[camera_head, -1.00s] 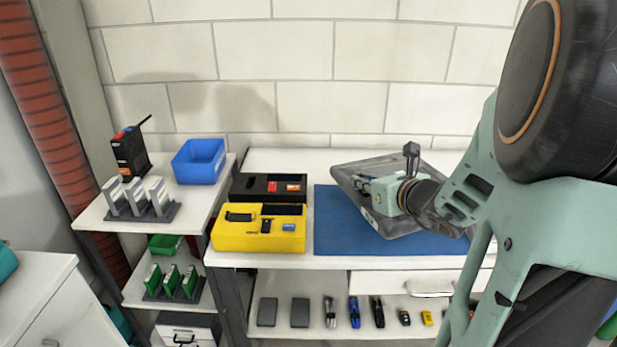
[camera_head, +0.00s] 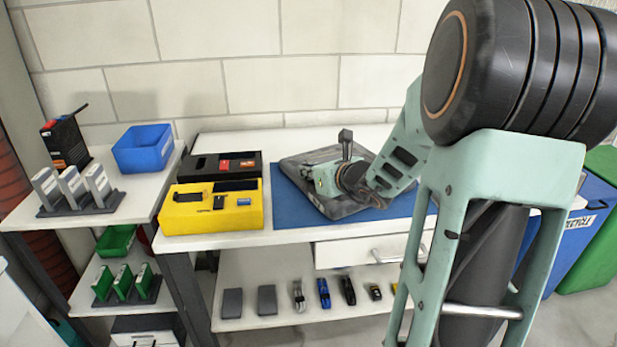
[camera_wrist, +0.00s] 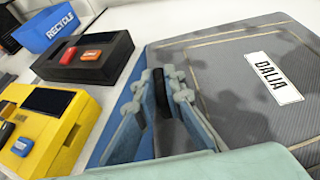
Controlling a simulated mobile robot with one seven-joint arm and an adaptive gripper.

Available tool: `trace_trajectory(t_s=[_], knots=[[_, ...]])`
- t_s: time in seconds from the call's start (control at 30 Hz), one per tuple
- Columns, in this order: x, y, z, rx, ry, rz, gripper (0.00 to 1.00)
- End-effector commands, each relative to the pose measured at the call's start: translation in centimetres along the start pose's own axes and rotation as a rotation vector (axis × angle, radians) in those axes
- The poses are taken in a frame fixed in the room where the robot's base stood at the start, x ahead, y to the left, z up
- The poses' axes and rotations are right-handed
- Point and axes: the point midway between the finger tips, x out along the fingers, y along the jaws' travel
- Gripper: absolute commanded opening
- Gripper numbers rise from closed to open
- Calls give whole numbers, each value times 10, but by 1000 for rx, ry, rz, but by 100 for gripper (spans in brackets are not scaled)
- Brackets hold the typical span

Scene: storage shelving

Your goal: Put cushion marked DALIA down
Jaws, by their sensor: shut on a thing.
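The cushion (camera_head: 298,167) is a flat dark grey pad above or on the blue mat (camera_head: 290,208) on the white bench. In the wrist view the cushion (camera_wrist: 218,62) fills the right side, with its white DALIA label (camera_wrist: 273,77) facing up. My gripper (camera_head: 328,178) is at the cushion, and my arm hides part of it in the head view. In the wrist view my gripper (camera_wrist: 161,95) is shut on the cushion's near-left edge, around a dark part there. I cannot tell whether the cushion's underside touches the mat.
A yellow case (camera_head: 211,206) and a black case (camera_head: 219,167) stand left of the mat. A blue bin (camera_head: 143,149) stands on the left shelf. Several small items lie on the shelf below the bench. Blue and green bins (camera_head: 580,235) stand at the right.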

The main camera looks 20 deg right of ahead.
Motion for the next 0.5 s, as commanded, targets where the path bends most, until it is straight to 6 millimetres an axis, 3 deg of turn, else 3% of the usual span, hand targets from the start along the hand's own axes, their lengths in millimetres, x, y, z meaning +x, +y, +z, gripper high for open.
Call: trace_trajectory(t_s=[0.3, 0.33, 0.5], knots=[[1, 0, -1, -1, -2, 1, 0], [1, 0, -2, 0, -1, 1, 11], [0, 0, -1, 0, -1, 1, 27]])
